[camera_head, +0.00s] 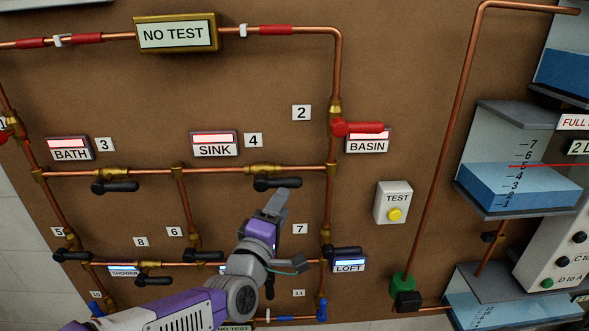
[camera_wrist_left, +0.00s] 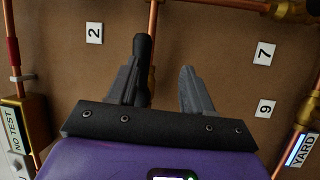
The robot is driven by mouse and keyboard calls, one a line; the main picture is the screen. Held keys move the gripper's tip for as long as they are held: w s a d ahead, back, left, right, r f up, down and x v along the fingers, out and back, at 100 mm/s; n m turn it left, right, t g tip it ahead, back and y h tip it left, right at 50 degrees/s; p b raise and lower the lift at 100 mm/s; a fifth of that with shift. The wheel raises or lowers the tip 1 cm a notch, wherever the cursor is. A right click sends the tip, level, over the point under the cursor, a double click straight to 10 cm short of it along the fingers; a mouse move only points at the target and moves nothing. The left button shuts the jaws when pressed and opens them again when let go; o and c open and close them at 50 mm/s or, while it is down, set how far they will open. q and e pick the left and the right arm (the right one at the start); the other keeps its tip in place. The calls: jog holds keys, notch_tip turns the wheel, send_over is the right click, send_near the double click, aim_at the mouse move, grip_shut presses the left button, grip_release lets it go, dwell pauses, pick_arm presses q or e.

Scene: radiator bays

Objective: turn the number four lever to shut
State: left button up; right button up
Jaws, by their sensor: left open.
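The number four lever (camera_head: 283,184) is a black handle hanging just below a brass valve (camera_head: 263,169) on the horizontal copper pipe. It lies parallel to that pipe, its free end to the right, with the label 4 (camera_head: 253,140) above. My left gripper (camera_head: 291,229) is open and empty, just below the lever, its upper fingertip close under the handle. In the left wrist view a black lever (camera_wrist_left: 143,50) shows beside the left finger of my gripper (camera_wrist_left: 160,75), partly hidden by it; contact cannot be told. My right gripper is not in view.
A red lever (camera_head: 358,128) juts out at upper right, by label 2 (camera_head: 301,113). Black levers 3 (camera_head: 115,187) and 6 (camera_head: 204,256) sit left and lower left.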

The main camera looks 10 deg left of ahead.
pick_arm(q)
notch_tip(320, 180, up, 2)
jog(key=shift+a+r+n+t, duration=0.1)
jog(key=shift+r+n+t, duration=0.15)
jog(key=shift+n+t, duration=0.05)
jog(key=x, duration=0.6)
jog(key=shift+w+p, duration=0.3)
jog(key=shift+w, duration=0.15)
jog(key=shift+c, duration=0.2)
grip_shut()
